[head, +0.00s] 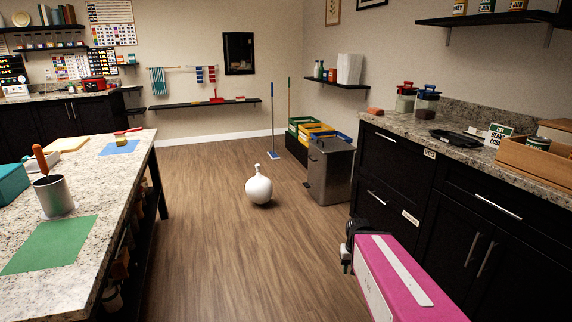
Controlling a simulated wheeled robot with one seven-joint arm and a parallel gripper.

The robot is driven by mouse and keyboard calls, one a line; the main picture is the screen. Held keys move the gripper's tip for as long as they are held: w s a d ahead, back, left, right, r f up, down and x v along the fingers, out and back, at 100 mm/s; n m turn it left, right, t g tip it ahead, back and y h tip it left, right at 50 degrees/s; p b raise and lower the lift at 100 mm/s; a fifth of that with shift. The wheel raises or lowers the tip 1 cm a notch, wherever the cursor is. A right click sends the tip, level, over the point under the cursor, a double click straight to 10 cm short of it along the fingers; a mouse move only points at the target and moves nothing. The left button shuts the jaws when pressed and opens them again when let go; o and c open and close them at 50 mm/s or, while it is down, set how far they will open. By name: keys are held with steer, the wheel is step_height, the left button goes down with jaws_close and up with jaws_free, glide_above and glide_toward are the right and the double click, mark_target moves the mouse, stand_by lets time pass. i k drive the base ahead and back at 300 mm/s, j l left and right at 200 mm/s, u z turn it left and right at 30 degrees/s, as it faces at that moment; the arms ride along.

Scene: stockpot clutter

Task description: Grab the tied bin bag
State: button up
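The tied bin bag (259,190) is white and round with a knotted neck on top. It stands upright on the wooden floor in the middle of the head view, clear of other things. My gripper (346,259) is at the lower right, at the end of my pink arm, nearer to me than the bag and to its right. It is dark and small in this view, and its fingers are too unclear to tell open from shut. Nothing touches the bag.
A granite-topped table (100,227) stands on the left and dark cabinets (385,173) with a counter on the right. A grey bin (330,172) stands behind the bag to the right, near coloured crates (312,130) and a blue broom (273,125). The floor between is free.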

mark_target(259, 188)
steer(key=i+u, duration=0.2)
steer(key=i, duration=0.4)
steer(key=i+u, duration=0.15)
steer(key=i, duration=0.4)
steer(key=i+l+u, duration=0.2)
steer(key=i, duration=0.4)
steer(key=i+u, duration=0.2)
steer(key=i+z, duration=0.2)
steer(key=i, duration=0.3)
steer(key=i+j+z, duration=0.15)
steer(key=i, duration=0.3)
steer(key=i+j+z, duration=0.2)
steer(key=i, duration=0.3)
